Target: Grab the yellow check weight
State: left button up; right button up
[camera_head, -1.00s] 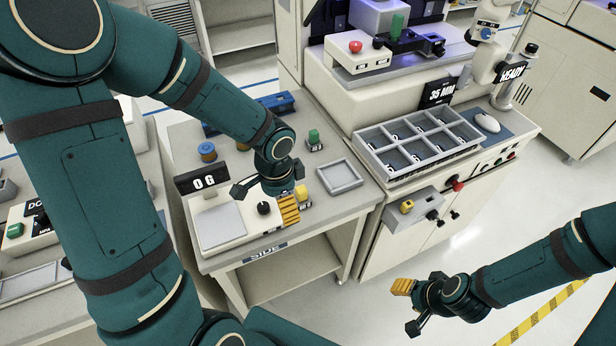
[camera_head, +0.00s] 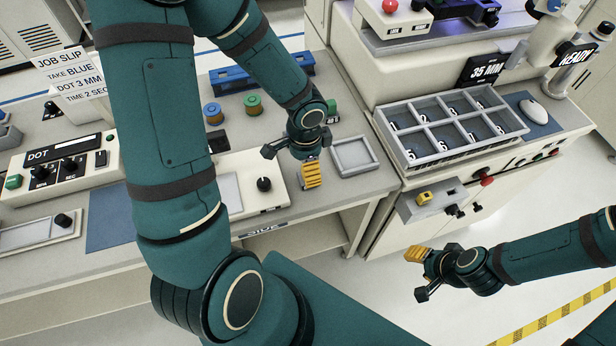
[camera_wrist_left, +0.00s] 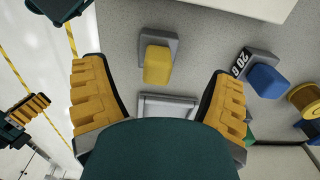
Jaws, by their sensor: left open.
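The yellow check weight (camera_wrist_left: 158,64) stands on its grey base in the left wrist view, between my open left fingers and beyond their tips, apart from both. My left gripper (camera_wrist_left: 158,88) is empty. In the head view my left gripper (camera_head: 311,172) hangs over the side table (camera_head: 330,196), between the scale and a grey tray, and the yellow weight is hidden behind it. A blue weight (camera_wrist_left: 264,80) marked 20 G stands to its right in the wrist view.
The scale (camera_head: 277,196) is left of my left gripper and the empty grey tray (camera_head: 355,157) right. A green weight (camera_head: 332,106) and green (camera_head: 253,104) and blue (camera_head: 213,113) spools stand behind. The bonder (camera_head: 450,182) is at right, with a yellow item (camera_head: 425,198) on its shelf.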

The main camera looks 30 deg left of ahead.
pick_arm(q)
jog(key=shift+s+f, duration=0.1)
jog(key=shift+f, duration=0.4)
jog(key=f+b, duration=0.1)
jog(key=f, duration=0.1)
jog(key=f+b, duration=0.1)
jog(key=f, duration=0.2)
jog(key=shift+d, duration=0.2)
jog(key=shift+w+r, duration=0.1)
jog(key=shift+w, duration=0.1)
jog(key=c, duration=1.4)
